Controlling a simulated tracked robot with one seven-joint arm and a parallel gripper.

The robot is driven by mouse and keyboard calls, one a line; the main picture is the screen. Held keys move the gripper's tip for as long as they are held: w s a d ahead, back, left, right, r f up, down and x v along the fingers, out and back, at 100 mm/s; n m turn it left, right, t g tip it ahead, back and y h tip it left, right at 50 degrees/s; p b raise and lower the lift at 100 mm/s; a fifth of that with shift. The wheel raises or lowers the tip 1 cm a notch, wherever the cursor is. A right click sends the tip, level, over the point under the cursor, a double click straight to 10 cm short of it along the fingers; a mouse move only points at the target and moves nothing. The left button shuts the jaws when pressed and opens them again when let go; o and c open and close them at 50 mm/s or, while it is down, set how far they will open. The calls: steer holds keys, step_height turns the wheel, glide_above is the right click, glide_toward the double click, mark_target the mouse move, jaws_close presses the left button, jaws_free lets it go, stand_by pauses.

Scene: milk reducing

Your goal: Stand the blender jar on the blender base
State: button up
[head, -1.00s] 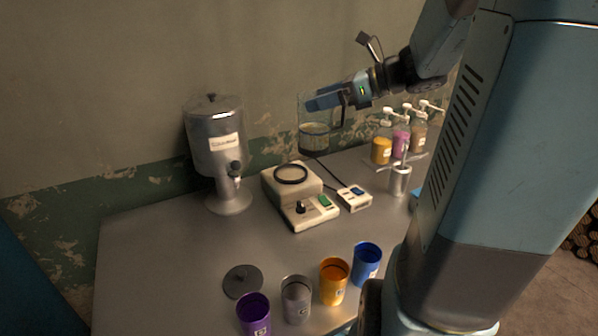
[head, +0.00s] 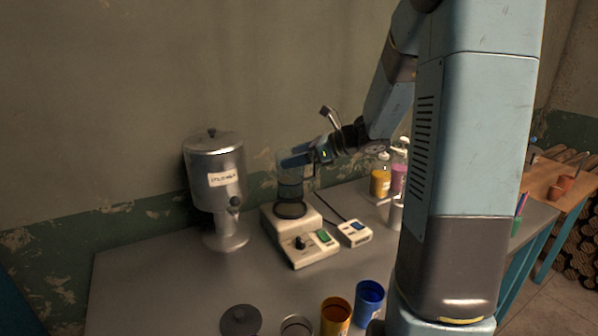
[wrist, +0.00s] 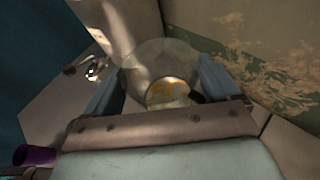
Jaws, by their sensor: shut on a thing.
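The clear blender jar (head: 290,180) is upright in my gripper (head: 294,160), which is shut around its upper part. In the head view the jar's bottom shows just above and behind the dark ring on the cream blender base (head: 318,249). I cannot tell whether jar and base touch. In the wrist view the jar (wrist: 160,60) is seen from above between my two fingers (wrist: 160,90), with something yellowish at its bottom. The blender base has a dark knob and a green switch on its front.
A metal dispenser (head: 213,180) stands left of the base. Pump bottles (head: 381,180) are behind right. Orange (head: 335,318) and blue (head: 369,299) cups and a dark lid (head: 240,320) are in front.

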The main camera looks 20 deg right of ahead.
steer(key=shift+w+f, duration=1)
steer(key=shift+f, duration=0.15)
step_height(320, 180, down, 2)
steer(key=shift+w+f, duration=0.1)
steer(key=shift+f, duration=0.05)
steer(key=shift+s+f, duration=0.3)
steer(key=shift+f, duration=0.2)
steer(key=o, duration=1.6)
steer(key=shift+a+f, duration=0.1)
steer(key=shift+o, duration=0.7)
steer(key=shift+w, duration=0.15)
steer(key=shift+d+r, duration=0.3)
steer(key=shift+d, duration=0.2)
steer(key=v, duration=1.1)
steer(key=s+a+r+n+g+h, duration=0.3)
steer(key=s+a+n+g+h, duration=0.2)
steer(key=s+a+n, duration=0.75)
steer(key=s+d+r+n+t+h, duration=0.1)
steer(key=s+d+r+n+h, duration=0.1)
steer(key=s+n, duration=0.4)
steer(key=s+d+r+n+t+h, duration=0.2)
steer(key=s+n+h, duration=0.2)
steer(key=s+n, duration=0.2)
steer(key=shift+s, duration=0.3)
